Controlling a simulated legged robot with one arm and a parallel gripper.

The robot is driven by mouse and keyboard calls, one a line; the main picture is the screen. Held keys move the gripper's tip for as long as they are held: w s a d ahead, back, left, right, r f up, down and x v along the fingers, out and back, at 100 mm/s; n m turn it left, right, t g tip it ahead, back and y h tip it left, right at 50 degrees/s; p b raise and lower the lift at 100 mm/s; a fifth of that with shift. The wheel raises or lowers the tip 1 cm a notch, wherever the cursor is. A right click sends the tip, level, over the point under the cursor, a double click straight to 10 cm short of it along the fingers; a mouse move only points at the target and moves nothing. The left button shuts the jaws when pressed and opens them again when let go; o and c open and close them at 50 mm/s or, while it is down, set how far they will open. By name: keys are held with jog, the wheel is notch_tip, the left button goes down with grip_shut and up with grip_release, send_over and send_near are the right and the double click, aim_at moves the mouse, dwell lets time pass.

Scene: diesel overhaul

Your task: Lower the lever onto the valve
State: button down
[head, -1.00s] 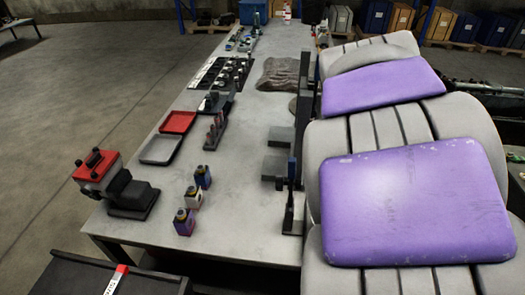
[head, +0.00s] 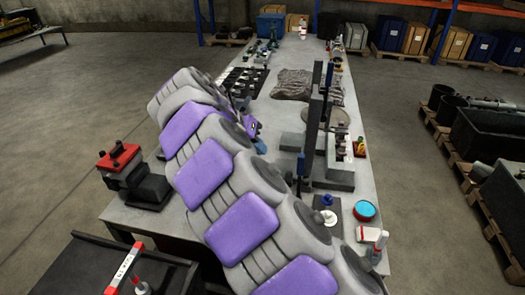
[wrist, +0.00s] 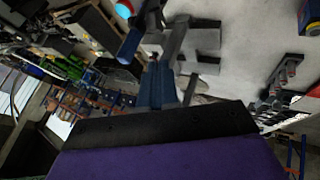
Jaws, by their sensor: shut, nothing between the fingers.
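A slim dark upright with a blue part (head: 300,162), which looks like the lever, stands by a black post (head: 314,130) on the bench. A blue bar (wrist: 157,88) shows just ahead of my gripper in the wrist view; I cannot tell whether they touch. A small white disc-topped piece (head: 328,217) stands on a dark plate right of the upright; I cannot tell whether it is the valve. In the head view, my arm reaches over the bench's left side, left of the upright.
Grey blocks (head: 292,141) sit beside the post. A cyan-topped tin (head: 365,210) and a white-and-red box (head: 369,235) stand at the bench's right edge. A red-topped device (head: 120,160) is at the left corner. Black trays (head: 488,140) stand right of the bench.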

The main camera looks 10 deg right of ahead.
aim_at(300, 180)
jog(key=d+f, duration=0.2)
jog(key=d+f+b, duration=0.1)
jog(key=d+f, duration=0.1)
jog(key=d, duration=0.1)
jog(key=d+f+b, duration=0.1)
jog(key=d+f, duration=0.1)
jog(key=d, duration=0.1)
jog(key=shift+w+d+f, duration=0.1)
jog(key=shift+w+d, duration=0.1)
jog(key=shift+w, duration=0.1)
jog(key=shift+s+d, duration=0.1)
